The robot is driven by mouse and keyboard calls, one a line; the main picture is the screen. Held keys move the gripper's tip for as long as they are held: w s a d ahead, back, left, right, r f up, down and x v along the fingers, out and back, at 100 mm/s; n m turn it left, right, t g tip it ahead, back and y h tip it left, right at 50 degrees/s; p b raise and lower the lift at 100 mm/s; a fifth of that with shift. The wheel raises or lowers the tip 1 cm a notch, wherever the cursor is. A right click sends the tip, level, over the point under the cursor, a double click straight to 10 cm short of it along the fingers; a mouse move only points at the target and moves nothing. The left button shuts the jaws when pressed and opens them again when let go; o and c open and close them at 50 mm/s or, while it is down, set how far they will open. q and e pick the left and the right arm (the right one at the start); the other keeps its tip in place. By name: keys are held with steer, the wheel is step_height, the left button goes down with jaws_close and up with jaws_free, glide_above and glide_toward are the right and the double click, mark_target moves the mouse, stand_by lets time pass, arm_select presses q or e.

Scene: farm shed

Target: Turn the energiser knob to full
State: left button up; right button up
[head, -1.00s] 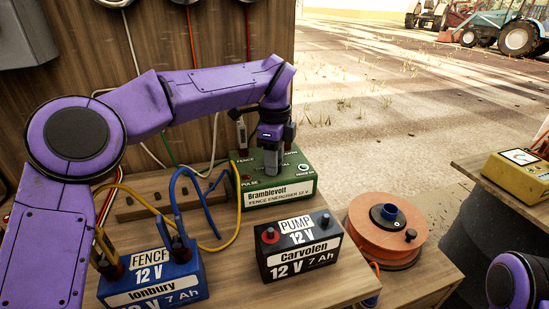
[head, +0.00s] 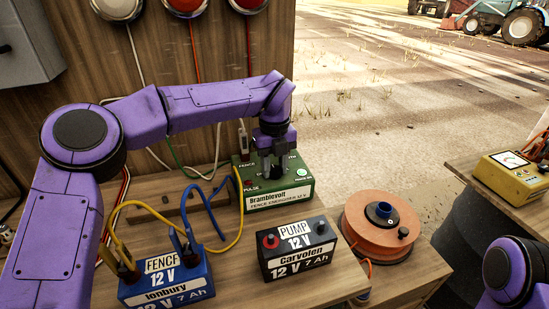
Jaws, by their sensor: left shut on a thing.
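The green Bramblevolt fence energiser (head: 300,180) stands at the back of the wooden bench. My left gripper (head: 275,172) points down onto its top panel. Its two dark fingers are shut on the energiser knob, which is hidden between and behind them. Where the knob points cannot be told. The printing around the knob is partly covered. My right gripper is out of view; only a purple part of my right arm shows at the lower right.
The blue FENCE battery (head: 170,285) with clamps and blue and yellow leads stands front left. The black PUMP battery (head: 298,250) and orange reel (head: 380,226) stand in front and to the right. A yellow meter (head: 512,175) sits on another bench at right.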

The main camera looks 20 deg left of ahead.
mark_target(274, 168)
arm_select(q)
steer(key=m+p, duration=0.1)
steer(key=m, duration=0.1)
steer(key=m+p, duration=0.1)
steer(key=p, duration=0.1)
steer(key=shift+r+m, duration=0.35)
steer(key=shift+m, duration=0.05)
steer(key=m+p, duration=0.3)
steer(key=shift+m, duration=0.3)
steer(key=m+p, duration=0.3)
steer(key=shift+f+m, duration=0.1)
steer(key=shift+m, duration=0.3)
steer(key=shift+f+m+p, duration=0.1)
steer(key=shift+m+p, duration=0.7)
steer(key=o, duration=1)
steer(key=shift+f, duration=0.1)
steer(key=shift+o, duration=0.2)
step_height(274, 168, up, 11)
steer(key=b, duration=0.1)
steer(key=shift+f+b, duration=0.2)
steer(key=shift+b, duration=0.2)
